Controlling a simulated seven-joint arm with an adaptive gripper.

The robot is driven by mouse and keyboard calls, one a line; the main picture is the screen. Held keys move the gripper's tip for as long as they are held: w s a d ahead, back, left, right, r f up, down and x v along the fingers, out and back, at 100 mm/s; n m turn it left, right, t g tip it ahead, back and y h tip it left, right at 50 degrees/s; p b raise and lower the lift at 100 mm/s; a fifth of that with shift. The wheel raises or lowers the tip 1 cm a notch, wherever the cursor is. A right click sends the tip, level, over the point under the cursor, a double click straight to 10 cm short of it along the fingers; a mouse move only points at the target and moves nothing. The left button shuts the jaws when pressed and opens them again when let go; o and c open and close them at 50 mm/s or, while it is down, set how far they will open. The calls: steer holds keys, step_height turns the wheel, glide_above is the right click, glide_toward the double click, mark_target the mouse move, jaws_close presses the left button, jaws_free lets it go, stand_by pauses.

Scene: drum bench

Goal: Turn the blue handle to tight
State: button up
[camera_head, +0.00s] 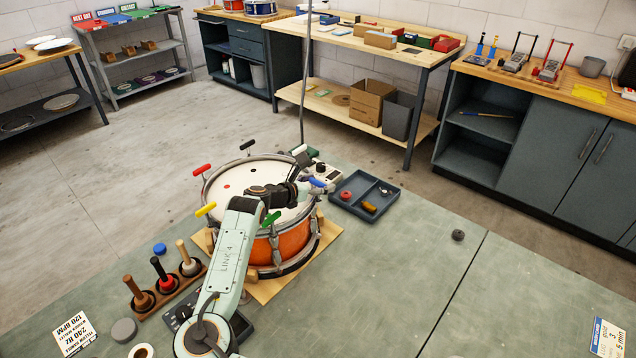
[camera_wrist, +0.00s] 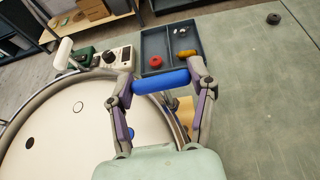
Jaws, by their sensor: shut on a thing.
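The blue handle (camera_wrist: 160,82) is a short bar on a tension rod at the drum's rim, and it lies crosswise between my fingers in the wrist view. It also shows in the head view (camera_head: 317,183) at the drum's right side. My gripper (camera_wrist: 160,86) is shut on it, with a finger at each end of the bar. The orange drum (camera_head: 268,250) has a white head (camera_wrist: 80,130) and stands on a wooden board (camera_head: 262,291). I cannot tell how tight the handle is.
Red (camera_head: 202,170), yellow (camera_head: 205,210), black and green handles stand round the drum's rim. A grey-blue tray (camera_head: 351,206) with small parts lies beyond my gripper. A mallet rack (camera_head: 165,298) stands left of my arm. The bench's right side is mostly clear.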

steer(key=shift+m+g+h, duration=1)
steer(key=shift+m, duration=0.2)
steer(key=shift+d+m+g, duration=0.1)
steer(key=shift+m+g, duration=0.2)
steer(key=o, duration=1.2)
steer(key=shift+c, duration=0.2)
steer(key=v, duration=1.2)
steer(key=shift+f, duration=0.1)
steer(key=shift+c, duration=0.3)
